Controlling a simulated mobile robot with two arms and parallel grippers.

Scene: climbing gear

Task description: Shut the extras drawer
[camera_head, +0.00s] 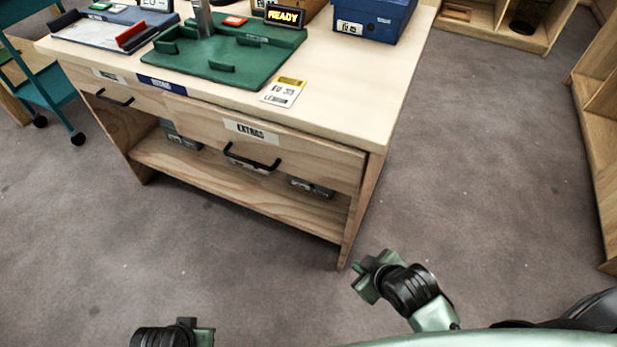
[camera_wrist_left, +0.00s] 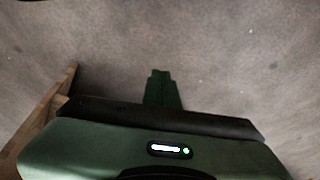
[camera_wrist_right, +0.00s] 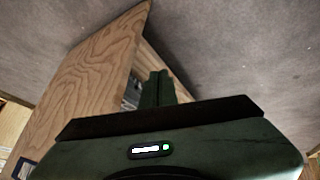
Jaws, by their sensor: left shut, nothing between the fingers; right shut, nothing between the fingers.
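The extras drawer (camera_head: 310,155) is the right drawer of a wooden workbench in the head view. It has an EXTRAS label (camera_head: 251,132) and a black bar handle (camera_head: 252,161). My right gripper (camera_head: 368,277) is shut and empty, below and right of the drawer, apart from the handle. It also shows in the right wrist view (camera_wrist_right: 158,88), near a wooden panel. My left gripper (camera_head: 192,327) is shut and empty over the floor at the bottom; its fingers show in the left wrist view (camera_wrist_left: 161,88).
The bench top (camera_head: 345,85) carries a green tray (camera_head: 250,70), a blue box (camera_head: 375,15) and a READY sign (camera_head: 285,16). A lower shelf (camera_head: 230,190) holds grey boxes. A teal cart (camera_head: 45,85) stands left, wooden shelving (camera_head: 600,130) right. The floor in front is clear.

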